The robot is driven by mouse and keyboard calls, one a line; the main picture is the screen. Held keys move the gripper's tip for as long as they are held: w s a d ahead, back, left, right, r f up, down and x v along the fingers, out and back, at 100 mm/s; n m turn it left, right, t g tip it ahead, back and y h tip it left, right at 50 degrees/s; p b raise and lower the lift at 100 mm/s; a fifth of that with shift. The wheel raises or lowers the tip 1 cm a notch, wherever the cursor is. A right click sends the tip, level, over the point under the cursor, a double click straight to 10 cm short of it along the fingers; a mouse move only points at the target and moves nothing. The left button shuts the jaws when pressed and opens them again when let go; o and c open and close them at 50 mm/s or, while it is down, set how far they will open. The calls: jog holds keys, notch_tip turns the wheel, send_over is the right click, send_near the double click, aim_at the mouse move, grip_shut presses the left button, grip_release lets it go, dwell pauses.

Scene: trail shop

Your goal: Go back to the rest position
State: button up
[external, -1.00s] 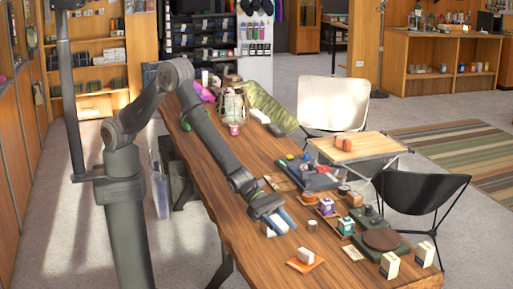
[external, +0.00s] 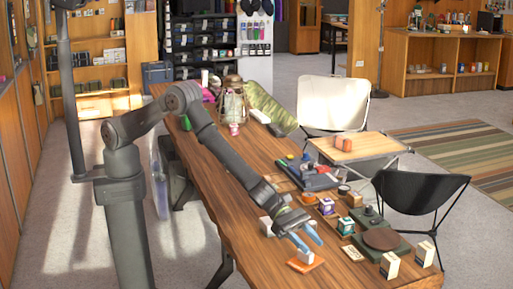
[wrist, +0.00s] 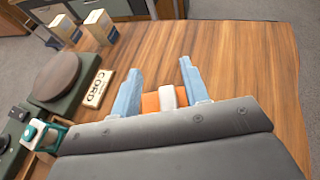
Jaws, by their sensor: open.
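My gripper (external: 307,239) is over the near part of the wooden table, with its two blue fingers spread apart. In the wrist view the gripper (wrist: 160,70) has nothing held between its fingers. A small white box (external: 306,255) sits on an orange mat (external: 318,264) just below the fingers in the external view. In the wrist view the white box (wrist: 167,96) and the orange mat (wrist: 150,102) show between the fingers' bases, partly hidden by the gripper body.
A second white block (external: 267,227) stands left of the gripper. To the right are a green base with a brown disc (external: 380,239), two upright cartons (external: 390,265), and a CORD card (wrist: 98,88). The wood right of the fingers in the wrist view is bare.

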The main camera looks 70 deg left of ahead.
jog(key=s+r, duration=0.7)
jog(key=s, duration=0.5)
jog(key=w+a+r+m+g, duration=0.1)
jog(key=w+a, duration=0.4)
jog(key=a, duration=0.2)
jog(key=w+a+r, duration=0.1)
jog(key=w+a, duration=0.4)
jog(key=a, duration=0.3)
jog(key=s+a+f+m+g, duration=0.1)
jog(key=a+g, duration=0.1)
jog(key=a, duration=0.6)
jog(key=s+a+m+g, duration=0.2)
jog(key=a, duration=0.6)
jog(key=shift+a+f+h, duration=0.3)
jog(key=shift+f+h, duration=0.05)
jog(key=shift+h, duration=0.05)
jog(key=shift+d, duration=0.15)
jog(key=d+n+t, duration=0.1)
jog(key=d+t, duration=0.1)
jog(key=d, duration=0.8)
jog(key=w+d+r+n+t, duration=0.1)
jog(key=d+n, duration=0.1)
jog(key=d, duration=0.8)
jog(key=shift+w+r+t, duration=0.15)
jog(key=shift+w+t, duration=0.1)
jog(key=shift+t, duration=0.15)
jog(key=shift+y, duration=0.3)
